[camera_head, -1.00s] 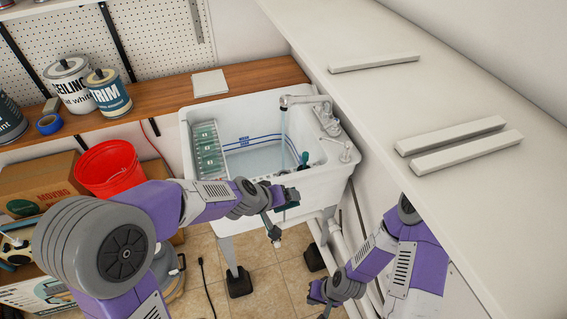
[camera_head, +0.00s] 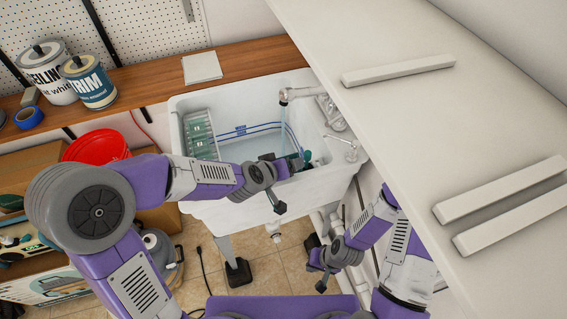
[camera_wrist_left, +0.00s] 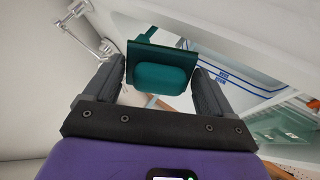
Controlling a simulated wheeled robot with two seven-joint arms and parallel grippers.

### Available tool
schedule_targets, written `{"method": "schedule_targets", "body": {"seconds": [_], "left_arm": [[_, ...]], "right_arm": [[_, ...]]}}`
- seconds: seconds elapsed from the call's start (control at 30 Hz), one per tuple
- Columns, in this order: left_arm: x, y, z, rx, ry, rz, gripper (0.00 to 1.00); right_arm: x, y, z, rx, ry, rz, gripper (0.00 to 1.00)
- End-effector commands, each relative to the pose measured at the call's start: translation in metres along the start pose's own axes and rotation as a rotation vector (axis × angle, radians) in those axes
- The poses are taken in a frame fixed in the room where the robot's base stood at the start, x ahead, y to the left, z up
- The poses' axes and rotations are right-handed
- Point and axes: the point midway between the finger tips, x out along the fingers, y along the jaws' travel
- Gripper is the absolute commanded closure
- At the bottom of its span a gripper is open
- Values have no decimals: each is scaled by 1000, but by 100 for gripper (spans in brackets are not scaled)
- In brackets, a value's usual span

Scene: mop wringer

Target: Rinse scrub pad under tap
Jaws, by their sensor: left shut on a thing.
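The white sink (camera_head: 210,212) stands in the middle of the head view. Whether water touches the pad is not clear. My right gripper (camera_head: 320,272) hangs low right of the sink, below the counter; its jaw opening is unclear.
A rack with green items (camera_head: 200,135) sits at the basin's left. Paint cans (camera_head: 90,82) and blue tape (camera_head: 29,117) stand on the wooden shelf (camera_head: 150,82). A red bucket (camera_head: 97,147) is left of the sink.

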Motion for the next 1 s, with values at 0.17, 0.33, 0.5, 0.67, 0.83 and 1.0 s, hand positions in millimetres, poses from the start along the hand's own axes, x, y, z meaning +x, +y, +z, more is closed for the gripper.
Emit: {"method": "schedule_targets", "body": {"seconds": [0.17,0.33,0.5,0.67,0.83,1.0], "left_arm": [[12,-3,-11,-1,1,-1,45],[24,-6,-22,0,-1,-1,45],[37,-9,-33,-1,-1,-1,45],[48,-12,-44,-1,-1,-1,45],[60,-15,-56,-1,-1,-1,45],[73,-18,-67,-1,-1,-1,45]], "right_arm": [[1,0,1,0,-1,0,100],[1,0,0,0,-1,0,100],[0,0,0,0,-1,0,100],[-1,0,0,0,-1,0,100],[-4,-1,0,0,-1,0,100],[-6,-2,1,0,-1,0,100]]}}
